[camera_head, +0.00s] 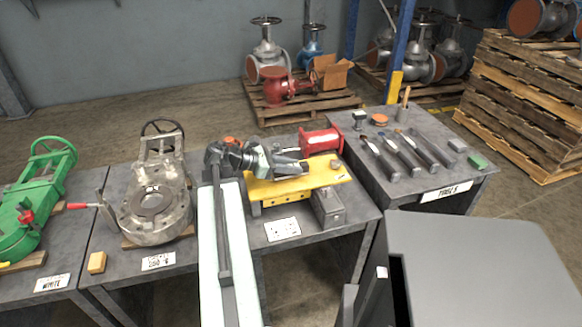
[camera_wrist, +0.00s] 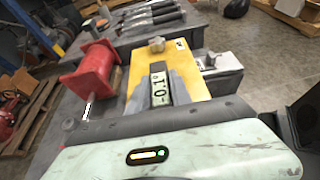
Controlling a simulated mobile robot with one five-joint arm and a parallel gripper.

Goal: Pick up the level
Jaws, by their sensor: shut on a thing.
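The level (camera_wrist: 159,86) is a small dark block with a pale display reading about -0.1°, seen in the wrist view. My gripper (camera_wrist: 160,72) is shut on it, with a grey finger along each side. Behind and beneath it is a yellow plate (camera_wrist: 194,72); whether the level touches the plate I cannot tell. In the head view my gripper (camera_head: 296,168) is over the yellow plate (camera_head: 325,182) on the middle table, and its fingers mostly hide the level.
A red flanged spool (camera_head: 320,141) lies close behind the plate; a grey metal block (camera_head: 328,206) is at its front right. Several dark-handled tools (camera_head: 405,150) lie on the right table (camera_head: 370,182). A grey valve (camera_head: 155,195) stands on the left.

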